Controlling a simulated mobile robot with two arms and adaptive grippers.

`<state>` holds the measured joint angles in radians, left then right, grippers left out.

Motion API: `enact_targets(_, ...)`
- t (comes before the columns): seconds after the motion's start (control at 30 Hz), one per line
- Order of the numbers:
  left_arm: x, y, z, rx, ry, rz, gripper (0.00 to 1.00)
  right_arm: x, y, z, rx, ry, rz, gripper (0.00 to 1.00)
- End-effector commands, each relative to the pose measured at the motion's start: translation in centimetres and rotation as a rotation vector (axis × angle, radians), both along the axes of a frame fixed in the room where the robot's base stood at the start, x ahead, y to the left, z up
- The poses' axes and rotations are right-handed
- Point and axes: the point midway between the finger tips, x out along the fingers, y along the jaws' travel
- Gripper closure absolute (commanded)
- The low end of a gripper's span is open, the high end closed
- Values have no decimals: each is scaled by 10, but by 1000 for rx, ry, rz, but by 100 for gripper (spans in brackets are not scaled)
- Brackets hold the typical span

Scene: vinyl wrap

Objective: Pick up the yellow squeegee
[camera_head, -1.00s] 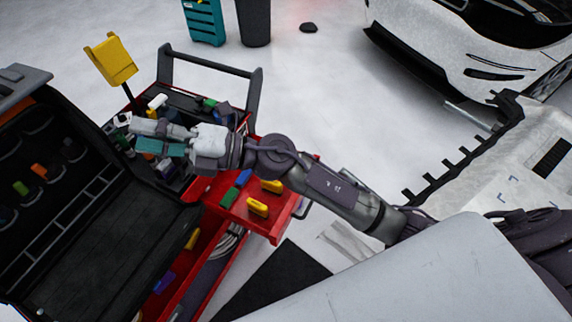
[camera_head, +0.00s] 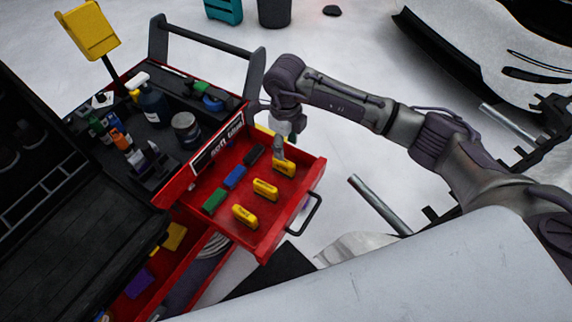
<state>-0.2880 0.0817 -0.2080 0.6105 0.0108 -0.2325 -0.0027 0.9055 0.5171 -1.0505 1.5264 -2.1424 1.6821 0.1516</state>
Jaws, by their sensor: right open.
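In the head view, a row of small coloured blocks lies in the open red drawer (camera_head: 264,238): green (camera_head: 214,199), blue (camera_head: 235,177), black, and at its far end a yellow piece (camera_head: 265,130), partly behind my gripper. Several thicker yellow pieces lie to the right of that row: front (camera_head: 245,216), middle (camera_head: 265,189) and back (camera_head: 284,167). I cannot tell for sure which yellow piece is the squeegee. My right gripper (camera_head: 280,150) is open, pointing down above the drawer's far end, close to the back yellow piece; contact is unclear. My left gripper is out of view.
The red tool cart's top tray holds bottles and jars (camera_head: 186,128) under a dark handle (camera_head: 207,46). A large black case (camera_head: 75,220) stands at the left. A lower drawer holds a yellow piece (camera_head: 172,236) and a purple one (camera_head: 139,283). A white car is at upper right.

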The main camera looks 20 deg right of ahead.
Motion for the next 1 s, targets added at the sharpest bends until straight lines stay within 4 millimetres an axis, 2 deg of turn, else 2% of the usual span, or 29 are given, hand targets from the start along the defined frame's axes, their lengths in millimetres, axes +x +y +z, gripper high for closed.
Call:
enact_targets(0.13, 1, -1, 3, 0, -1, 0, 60, -1, 0, -28, 1, 5, -2, 48)
enact_targets(0.43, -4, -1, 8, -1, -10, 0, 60, -1, 3, -53, 3, 4, 0, 48)
enact_targets(0.7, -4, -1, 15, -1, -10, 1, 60, -3, 8, -91, 4, 3, -2, 48)
enact_targets(1.0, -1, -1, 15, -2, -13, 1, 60, -2, 8, -98, 4, 0, 1, 48)
